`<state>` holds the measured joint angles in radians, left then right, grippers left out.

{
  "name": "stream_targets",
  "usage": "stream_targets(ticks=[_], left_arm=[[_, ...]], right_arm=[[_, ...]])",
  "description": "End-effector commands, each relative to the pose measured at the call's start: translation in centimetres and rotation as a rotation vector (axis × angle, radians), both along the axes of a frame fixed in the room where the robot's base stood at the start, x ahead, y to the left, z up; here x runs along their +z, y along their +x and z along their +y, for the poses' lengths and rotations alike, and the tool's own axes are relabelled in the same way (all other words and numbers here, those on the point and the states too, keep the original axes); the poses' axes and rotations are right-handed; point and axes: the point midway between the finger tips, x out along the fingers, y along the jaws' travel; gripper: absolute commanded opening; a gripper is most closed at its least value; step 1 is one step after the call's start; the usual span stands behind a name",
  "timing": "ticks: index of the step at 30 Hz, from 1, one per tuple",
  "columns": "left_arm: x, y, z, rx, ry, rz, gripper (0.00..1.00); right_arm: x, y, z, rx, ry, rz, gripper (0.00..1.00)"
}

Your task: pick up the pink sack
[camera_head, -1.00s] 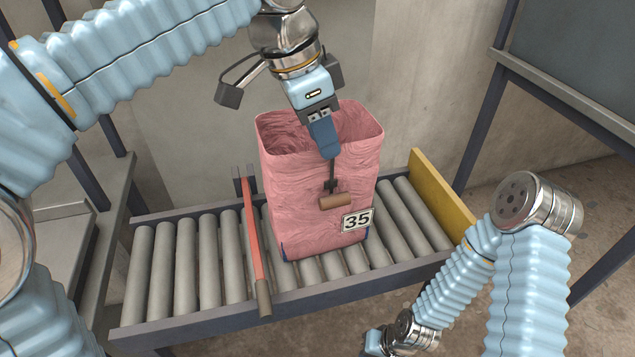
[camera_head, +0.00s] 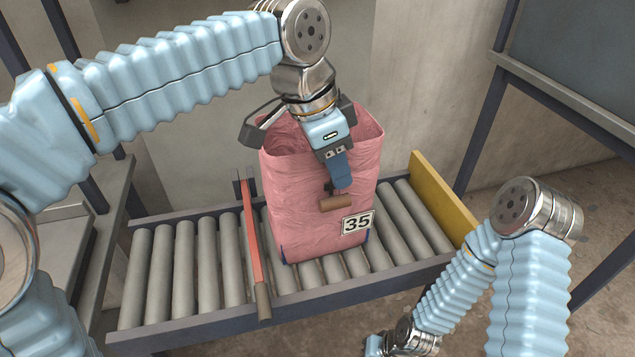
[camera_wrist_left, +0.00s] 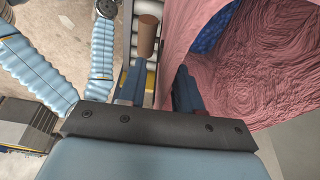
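The pink sack (camera_head: 320,220) stands upright and open-topped on the roller conveyor, with a "35" tag and a brown grip (camera_head: 336,203) on its front. My left gripper (camera_head: 341,172) points down at the sack's front rim. In the left wrist view its two blue fingers (camera_wrist_left: 158,92) stand apart, one outside the front wall and one on the inner side, with a gap between them. The inner finger is hidden in the head view.
The roller conveyor (camera_head: 182,275) has bare rollers left of the sack. A red bar with a brown end (camera_head: 252,235) lies across it close to the sack's left side. A yellow end plate (camera_head: 440,200) closes the right end. A concrete wall stands behind.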

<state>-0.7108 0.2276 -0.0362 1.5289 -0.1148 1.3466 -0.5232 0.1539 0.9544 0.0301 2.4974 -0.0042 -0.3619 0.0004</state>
Motion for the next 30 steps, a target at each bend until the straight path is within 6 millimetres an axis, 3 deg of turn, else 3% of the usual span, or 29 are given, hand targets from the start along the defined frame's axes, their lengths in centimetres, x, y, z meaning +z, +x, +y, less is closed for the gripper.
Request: stream_targets(ticks=[13,20,30], left_arm=[[-0.27,0.0,0.01,0.0,0.0,0.0,0.34],[-0.27,0.0,0.01,0.0,0.0,0.0,0.0],[-0.17,0.02,0.01,0.001,-0.001,-0.003,0.0]], right_arm=[[-0.07,0.0,0.01,0.0,0.0,0.0,0.0],[-0.08,0.0,0.0,0.0,0.0,0.0,0.0],[-0.05,0.0,0.0,0.0,0.0,0.0,0.0]])
